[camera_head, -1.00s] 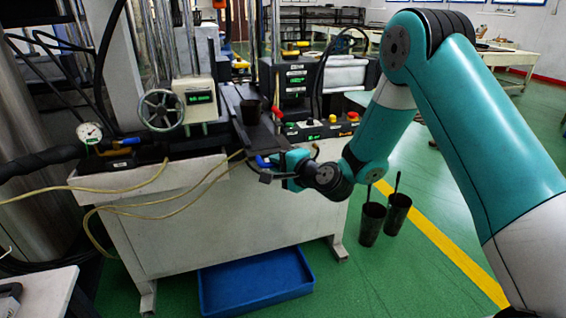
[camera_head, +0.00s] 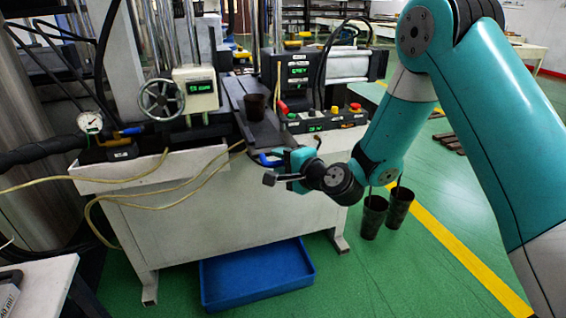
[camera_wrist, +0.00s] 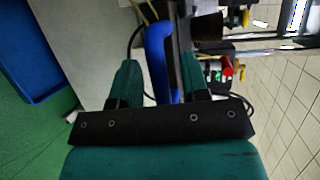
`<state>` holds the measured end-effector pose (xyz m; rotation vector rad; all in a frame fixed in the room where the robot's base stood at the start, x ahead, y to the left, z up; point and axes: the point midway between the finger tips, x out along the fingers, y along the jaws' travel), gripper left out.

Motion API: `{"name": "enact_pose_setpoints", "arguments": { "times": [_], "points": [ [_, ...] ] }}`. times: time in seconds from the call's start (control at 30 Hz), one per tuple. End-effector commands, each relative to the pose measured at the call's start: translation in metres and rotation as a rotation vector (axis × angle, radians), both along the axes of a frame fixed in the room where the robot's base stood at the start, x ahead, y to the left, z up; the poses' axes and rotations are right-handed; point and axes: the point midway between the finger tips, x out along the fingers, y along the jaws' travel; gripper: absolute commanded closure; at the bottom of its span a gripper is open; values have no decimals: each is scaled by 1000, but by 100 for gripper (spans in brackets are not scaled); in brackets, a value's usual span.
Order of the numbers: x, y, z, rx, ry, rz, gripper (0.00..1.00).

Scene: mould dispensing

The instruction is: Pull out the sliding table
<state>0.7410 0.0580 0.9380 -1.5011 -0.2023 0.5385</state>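The sliding table (camera_head: 262,135) is a dark flat slide sticking out of the front of the machine, with a black cup (camera_head: 255,106) standing on it. A blue handle (camera_head: 266,160) is at its near end. My gripper (camera_head: 286,162) is at this handle, at the front edge of the machine. In the wrist view the blue handle (camera_wrist: 160,48) runs between the two teal fingers of my gripper (camera_wrist: 161,80). The exact contact is hard to see.
The white machine (camera_head: 215,220) has a handwheel (camera_head: 161,99) and a control panel with buttons (camera_head: 334,109). Yellow hoses (camera_head: 165,195) hang over its front. A blue tray (camera_head: 257,275) and two black cups (camera_head: 374,217) stand on the floor.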

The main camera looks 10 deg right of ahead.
Motion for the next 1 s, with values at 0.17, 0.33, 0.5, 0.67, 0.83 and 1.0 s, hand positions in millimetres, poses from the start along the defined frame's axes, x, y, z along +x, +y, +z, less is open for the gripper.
{"name": "enact_pose_setpoints", "arguments": {
  "times": [0.17,0.33,0.5,0.67,0.83,1.0],
  "points": [
    [0,-2,0,-1,0,-3,58],
    [-10,-8,-1,-1,1,-5,58],
    [-41,-25,2,0,0,-8,58],
    [-78,-43,10,1,-2,-8,58],
    [-83,-42,15,0,-18,17,58],
    [-93,-47,17,-2,-15,15,58]
  ]
}}
